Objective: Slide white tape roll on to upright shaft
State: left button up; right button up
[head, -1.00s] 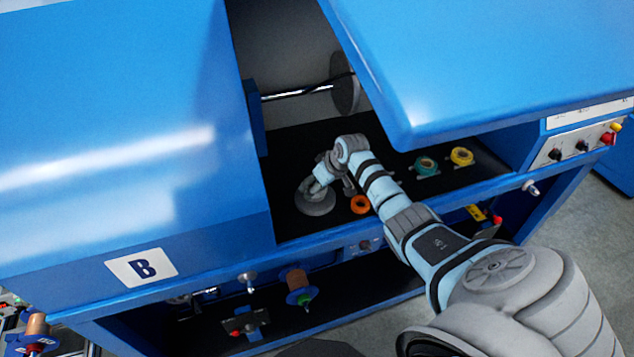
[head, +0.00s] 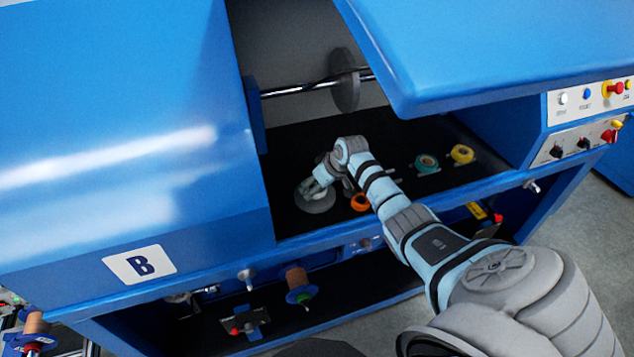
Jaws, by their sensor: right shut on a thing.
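My right gripper (head: 318,184) points down at the left of the black work deck. It is shut on the white tape roll (head: 317,195), a small pale shape between and below the fingers, largely hidden by them. The roll is over a round grey disc (head: 314,208) on the deck. The upright shaft cannot be made out here; the gripper and roll cover the disc's middle. I cannot tell whether the roll is around a shaft. My left gripper is not in view.
An orange roll (head: 360,202) lies close beside my right wrist. Teal (head: 427,162) and yellow (head: 462,154) rolls stand farther right. A blue hood (head: 480,60) overhangs the deck, and a horizontal steel bar (head: 298,89) with a grey disc (head: 344,80) crosses behind.

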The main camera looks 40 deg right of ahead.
jog(key=o, duration=0.9)
jog(key=shift+s+f, duration=0.1)
jog(key=shift+c, duration=0.2)
jog(key=o, duration=0.4)
jog(key=shift+d+r, duration=0.1)
jog(key=shift+r, duration=0.15)
jog(key=v, duration=1.1)
jog(key=shift+r, duration=0.15)
